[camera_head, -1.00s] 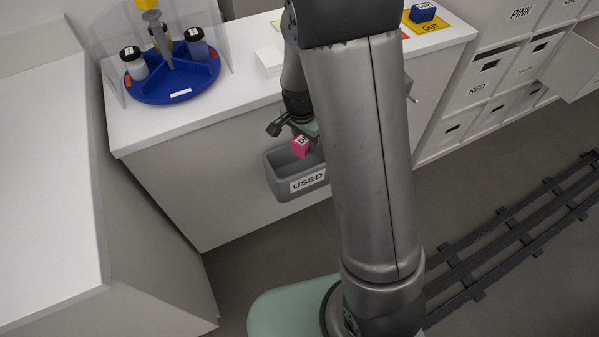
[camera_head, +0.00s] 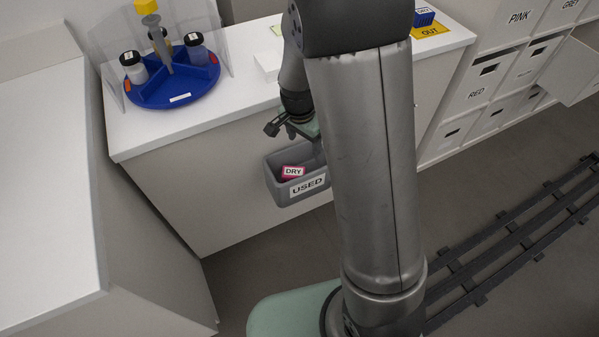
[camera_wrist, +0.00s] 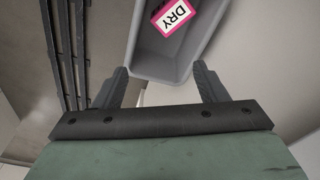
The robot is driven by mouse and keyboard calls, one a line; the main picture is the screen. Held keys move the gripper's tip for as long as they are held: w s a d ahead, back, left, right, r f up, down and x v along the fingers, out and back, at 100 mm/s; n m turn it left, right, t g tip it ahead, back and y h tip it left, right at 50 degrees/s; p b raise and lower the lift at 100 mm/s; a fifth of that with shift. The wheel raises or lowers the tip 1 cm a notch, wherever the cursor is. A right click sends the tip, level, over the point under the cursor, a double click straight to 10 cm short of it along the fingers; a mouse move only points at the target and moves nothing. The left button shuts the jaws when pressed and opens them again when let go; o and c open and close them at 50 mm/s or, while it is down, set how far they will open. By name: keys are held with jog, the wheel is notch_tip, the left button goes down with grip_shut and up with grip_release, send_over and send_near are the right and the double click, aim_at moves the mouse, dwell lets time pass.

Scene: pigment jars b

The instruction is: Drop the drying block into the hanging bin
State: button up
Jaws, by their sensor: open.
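The pink drying block (camera_head: 292,172) has a white label reading DRY and lies inside the grey hanging bin (camera_head: 306,188), which is marked USED and hangs on the front of the white counter. In the wrist view the block (camera_wrist: 174,15) shows inside the bin (camera_wrist: 152,68), beyond my fingertips. My gripper (camera_wrist: 161,82) is open and empty, with a finger on each side of the view. In the head view my gripper is just above the bin, partly hidden behind my own arm.
A blue round tray (camera_head: 180,88) with several jars stands on the counter (camera_head: 215,112) behind a clear screen. A blue block (camera_head: 424,18) sits on a yellow OUT mat (camera_head: 432,31). White drawers (camera_head: 490,85) stand at right, one pulled open. Dark rails (camera_head: 510,240) cross the floor.

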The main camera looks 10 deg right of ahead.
notch_tip(320, 180, up, 15)
jog(key=s+a+p, duration=0.1)
jog(key=shift+a, duration=0.2)
jog(key=shift+f, duration=0.1)
jog(key=s+r+n+p, duration=0.2)
jog(key=s+n, duration=0.1)
jog(key=s, duration=0.4)
jog(key=s+r+n+y+p, duration=0.1)
jog(key=s+r+n+p, duration=0.1)
jog(key=s, duration=0.5)
jog(key=s+r+n+p, duration=0.2)
jog(key=s+n+p, duration=0.2)
jog(key=s+n, duration=0.2)
jog(key=shift+s+d+r, duration=0.3)
jog(key=shift+s, duration=0.5)
